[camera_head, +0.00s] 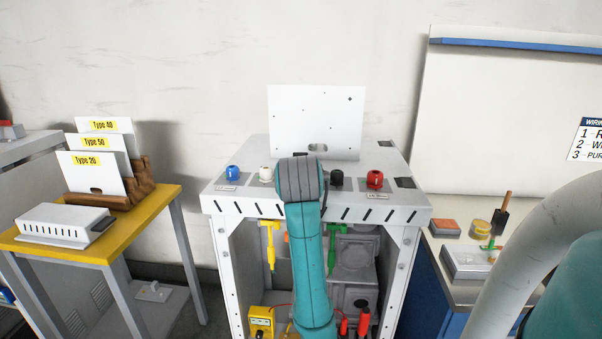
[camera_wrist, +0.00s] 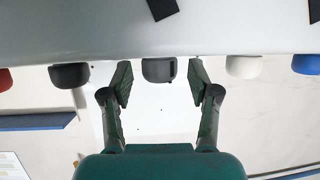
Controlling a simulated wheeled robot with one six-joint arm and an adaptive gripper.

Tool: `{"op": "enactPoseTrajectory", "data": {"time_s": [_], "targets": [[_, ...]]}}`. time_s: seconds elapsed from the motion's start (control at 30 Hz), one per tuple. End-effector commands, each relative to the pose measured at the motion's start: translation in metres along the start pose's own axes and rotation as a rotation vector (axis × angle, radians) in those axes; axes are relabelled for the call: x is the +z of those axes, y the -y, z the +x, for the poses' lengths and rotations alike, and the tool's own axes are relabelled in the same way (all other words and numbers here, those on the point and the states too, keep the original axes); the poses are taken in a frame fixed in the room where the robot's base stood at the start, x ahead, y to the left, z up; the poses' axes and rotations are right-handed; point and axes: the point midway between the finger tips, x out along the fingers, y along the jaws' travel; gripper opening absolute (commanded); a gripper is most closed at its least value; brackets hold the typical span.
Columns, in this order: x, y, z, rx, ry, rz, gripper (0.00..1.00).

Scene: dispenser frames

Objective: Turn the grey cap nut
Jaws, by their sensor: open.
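The grey cap nut (camera_wrist: 158,71) shows in the middle of the wrist view as a dark grey rounded cap against the pale top panel. My gripper (camera_wrist: 161,78) is open, with one finger on each side of the cap. A gap shows between the cap and each finger, and I see no contact. How far the fingertips reach along the cap is hard to tell. In the head view my arm hides the grey cap nut and the gripper fingers.
On the cabinet top (camera_head: 220,199) stand a blue cap (camera_head: 233,172), a white cap (camera_head: 265,173), a black cap (camera_head: 336,178) and a red cap (camera_head: 375,179). A white upright plate (camera_head: 316,110) stands behind them. A yellow-topped table (camera_head: 165,197) is at left.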

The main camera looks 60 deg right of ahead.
Motion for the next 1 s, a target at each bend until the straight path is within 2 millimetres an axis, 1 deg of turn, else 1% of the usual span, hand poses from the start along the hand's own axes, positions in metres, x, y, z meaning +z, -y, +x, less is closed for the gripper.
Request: {"op": "enactPoseTrajectory", "data": {"time_s": [0.03,0.07,0.1,0.17,0.2,0.3,0.57,1.0], "targets": [[0.0,0.0,-0.0001,0.0,0.0,0.0,0.61],[0.0,0.0,-0.0002,0.0,0.0,0.0,0.58],[0.0,0.0,-0.0002,0.0,0.0,0.0,0.48],[0.0,0.0,-0.0003,0.0,0.0,0.0,0.33],[0.0,0.0,-0.0003,0.0,0.0,0.0,0.23],[0.0,0.0,-0.0003,0.0,0.0,0.0,0.01],[-0.0002,-0.0017,0.0003,-0.037,0.0,-0.015,0.01],[-0.0004,-0.0057,0.0016,-0.28,0.001,-0.117,0.01]]}}
